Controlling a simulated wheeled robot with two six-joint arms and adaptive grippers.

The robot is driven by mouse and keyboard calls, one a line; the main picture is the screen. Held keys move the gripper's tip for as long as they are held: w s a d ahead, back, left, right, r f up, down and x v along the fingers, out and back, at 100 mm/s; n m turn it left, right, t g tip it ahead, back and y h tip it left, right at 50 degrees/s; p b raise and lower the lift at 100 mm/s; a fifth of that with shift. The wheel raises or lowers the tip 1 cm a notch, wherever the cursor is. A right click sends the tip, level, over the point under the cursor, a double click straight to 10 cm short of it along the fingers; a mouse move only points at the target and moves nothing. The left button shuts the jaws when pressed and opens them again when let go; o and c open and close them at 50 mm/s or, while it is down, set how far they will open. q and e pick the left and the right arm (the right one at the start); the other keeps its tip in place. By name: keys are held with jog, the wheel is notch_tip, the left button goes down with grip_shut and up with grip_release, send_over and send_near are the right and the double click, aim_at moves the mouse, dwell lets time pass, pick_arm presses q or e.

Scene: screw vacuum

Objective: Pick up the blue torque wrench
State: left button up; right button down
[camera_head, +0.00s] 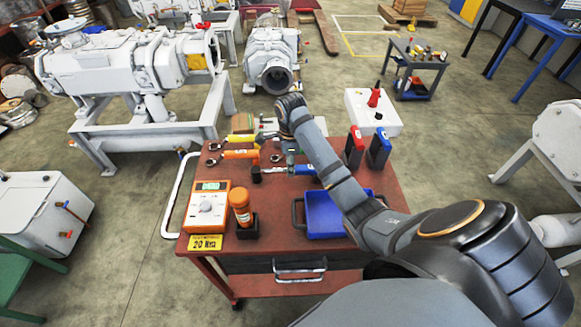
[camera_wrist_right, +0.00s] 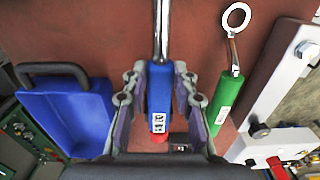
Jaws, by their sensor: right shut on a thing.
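The blue torque wrench (camera_wrist_right: 160,92) lies between the two fingers of my right gripper (camera_wrist_right: 160,80) in the right wrist view. Its metal shaft runs up the picture, and a red end shows below the blue handle. The gripper is shut on the handle. In the head view the blue handle (camera_head: 306,170) lies low over the red cart top (camera_head: 275,190), partly hidden by my arm. I cannot tell whether the wrench touches the cart. My left gripper is not in view.
A green-handled wrench (camera_wrist_right: 220,102) lies close beside my right gripper. A blue tray (camera_wrist_right: 68,115) is on the other side.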

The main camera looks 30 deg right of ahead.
jog(key=shift+r, duration=0.6)
notch_tip(320, 180, up, 3)
jog(key=p, duration=0.3)
jog(key=shift+s+r, duration=0.15)
jog(key=s+a+r+p, duration=0.5)
jog(key=s+r+p, duration=0.3)
jog(key=s+p, duration=0.4)
jog(key=shift+s+r, duration=0.2)
jog(key=shift+s, duration=0.15)
jog(key=shift+a, duration=0.1)
